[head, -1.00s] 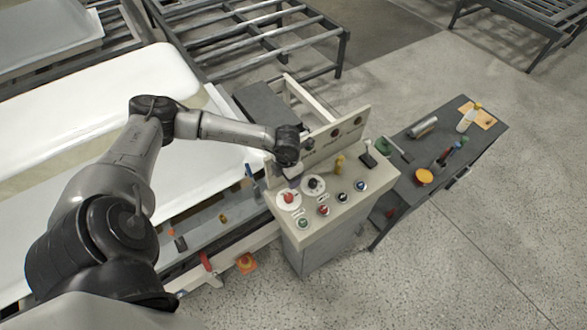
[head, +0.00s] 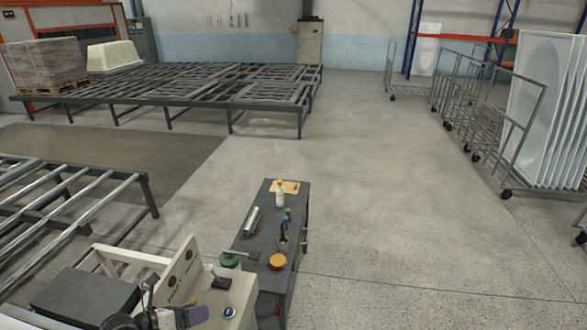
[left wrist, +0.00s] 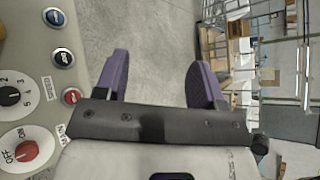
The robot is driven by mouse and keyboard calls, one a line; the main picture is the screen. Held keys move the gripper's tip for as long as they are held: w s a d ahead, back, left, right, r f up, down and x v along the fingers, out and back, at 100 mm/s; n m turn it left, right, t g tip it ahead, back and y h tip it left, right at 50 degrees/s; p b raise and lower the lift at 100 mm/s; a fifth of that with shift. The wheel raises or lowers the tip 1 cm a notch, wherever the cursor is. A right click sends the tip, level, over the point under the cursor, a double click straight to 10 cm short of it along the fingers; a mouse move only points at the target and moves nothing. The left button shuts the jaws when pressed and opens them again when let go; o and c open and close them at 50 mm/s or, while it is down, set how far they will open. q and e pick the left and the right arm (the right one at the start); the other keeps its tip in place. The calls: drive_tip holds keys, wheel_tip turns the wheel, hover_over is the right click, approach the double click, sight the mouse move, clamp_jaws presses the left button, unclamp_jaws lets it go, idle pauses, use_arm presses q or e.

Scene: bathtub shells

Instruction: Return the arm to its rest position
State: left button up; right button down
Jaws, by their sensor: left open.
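My left gripper (head: 178,318) shows at the bottom left of the head view, at the control console (head: 240,296). Only its front end is in that picture; most of the arm is below the frame. In the left wrist view the purple fingers of the left gripper (left wrist: 157,78) are spread apart with nothing between them. I see no part of my right arm.
A dark workbench (head: 262,240) with a yellow-topped pot (head: 277,261), a bottle (head: 280,196) and tools stands right of the console. A roller frame (head: 75,205) is at left, a large rack (head: 190,88) behind. Trolleys (head: 470,95) line the right. The middle floor is clear.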

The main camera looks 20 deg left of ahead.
use_arm(q)
drive_tip(key=w+a+r+n+t+y, duration=0.1)
drive_tip(key=w+r+n+t+y, duration=0.1)
drive_tip(key=r+n+t+y, duration=0.45)
drive_tip(key=w+a+r+n+t+y, duration=0.1)
drive_tip(key=a+r+n+t+y, duration=0.2)
drive_tip(key=r+n, duration=0.7)
drive_tip(key=s+d+f+n+g+p, duration=0.3)
drive_tip(key=s+d+f+n+g, duration=0.2)
drive_tip(key=s, duration=0.5)
drive_tip(key=s+d+f+n+g+h+p, duration=0.1)
drive_tip(key=s+d+f+n+g+p, duration=0.2)
drive_tip(key=s, duration=0.7)
drive_tip(key=s+d+f+n+g+p, duration=0.3)
drive_tip(key=s+d+f+n+g, duration=0.5)
drive_tip(key=s, duration=0.3)
drive_tip(key=shift+d+f+h, duration=0.25)
drive_tip(key=shift+f+h, duration=0.1)
drive_tip(key=shift+f, duration=0.2)
drive_tip(key=shift+g, duration=0.25)
